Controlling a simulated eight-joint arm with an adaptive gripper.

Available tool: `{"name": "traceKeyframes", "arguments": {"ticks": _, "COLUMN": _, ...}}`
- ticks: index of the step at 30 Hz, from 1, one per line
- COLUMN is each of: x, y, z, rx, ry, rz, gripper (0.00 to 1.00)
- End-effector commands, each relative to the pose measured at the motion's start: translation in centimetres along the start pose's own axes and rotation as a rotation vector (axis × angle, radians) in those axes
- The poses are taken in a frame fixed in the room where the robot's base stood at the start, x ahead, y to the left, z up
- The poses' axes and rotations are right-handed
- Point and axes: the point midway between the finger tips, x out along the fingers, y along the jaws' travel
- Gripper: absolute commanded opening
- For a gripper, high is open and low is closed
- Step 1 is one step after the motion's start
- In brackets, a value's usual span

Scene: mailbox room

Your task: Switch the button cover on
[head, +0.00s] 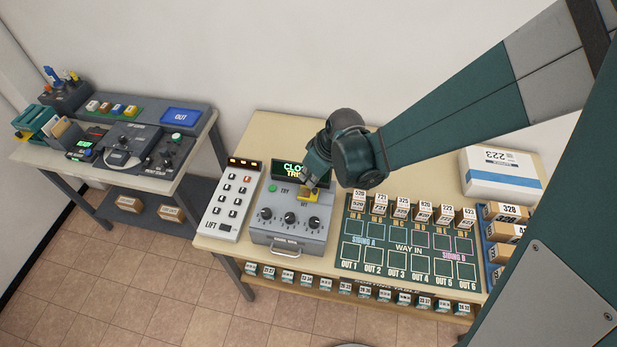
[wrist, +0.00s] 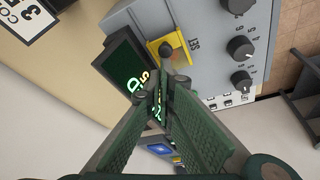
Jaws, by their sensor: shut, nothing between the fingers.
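The yellow button cover (head: 312,196) is on top of a grey control box (head: 287,240), just below its display. In the wrist view the yellow cover (wrist: 158,52) shows beyond my fingertips, with a dark round part beside it. I cannot tell whether the cover is raised or lowered. My gripper (head: 312,182) is shut and empty, pointing down right at the cover; in the wrist view its fingertips (wrist: 162,88) meet close beside the yellow piece. I cannot tell whether they touch it. My gripper partly hides the cover in the head view.
The box has a lit display (head: 292,172), a green button (head: 272,188), three knobs (head: 289,218) and a front handle. A white LIFT keypad (head: 231,203) stands close left. A dark siding board (head: 408,247) lies right, with numbered boxes. A second desk (head: 180,165) is far left.

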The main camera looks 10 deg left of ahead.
Motion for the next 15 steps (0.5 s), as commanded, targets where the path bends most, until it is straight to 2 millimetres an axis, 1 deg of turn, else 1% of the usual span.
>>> {"name": "traceKeyframes", "arguments": {"ticks": 5, "x": -0.3, "y": 0.7, "z": 1.2, "rx": 0.002, "ry": 0.0, "rz": 0.001, "gripper": 0.0}}
{"name": "traceKeyframes", "arguments": {"ticks": 12, "x": -1.2, "y": 2.0, "z": 3.6, "rx": 0.003, "ry": 0.0, "rz": 0.0, "gripper": 0.0}}
{"name": "traceKeyframes", "arguments": {"ticks": 15, "x": -1.4, "y": 2.3, "z": 4.2, "rx": 0.001, "ry": 0.0, "rz": 0.0, "gripper": 0.0}}
